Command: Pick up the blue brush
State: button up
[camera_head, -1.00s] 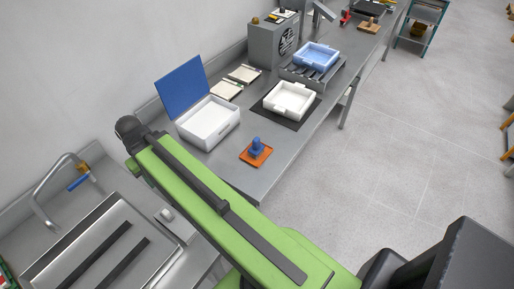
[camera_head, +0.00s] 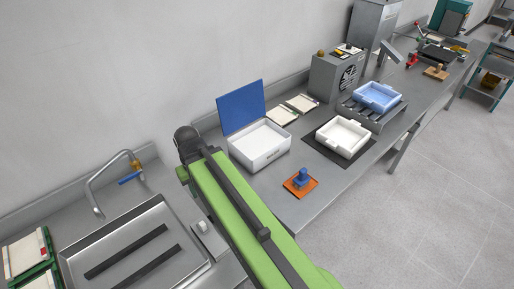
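No object here is plainly a brush. A small blue upright piece (camera_head: 301,176) stands on an orange pad (camera_head: 313,187) near the front edge of the grey bench. Its exact kind is too small to tell. Another slim blue piece (camera_head: 130,179) is by the tap above the sink at the left. My green arm crosses the lower middle of the picture, left of the orange pad. My gripper does not show, so its state and any hold are hidden.
A white box (camera_head: 262,150) with a raised blue lid stands behind the orange pad. A white tray (camera_head: 343,140) and a light blue tray (camera_head: 377,97) are further right. The sink (camera_head: 100,225) is at the left. Open floor lies right of the bench.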

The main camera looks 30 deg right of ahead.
aim_at(301, 181)
jog(key=z, duration=0.1)
jog(key=k, duration=0.55)
jog(key=u, duration=1.8)
jog(key=k, duration=0.95)
jog(key=z, duration=0.9)
jog(key=i, duration=1)
jog(key=u, duration=0.1)
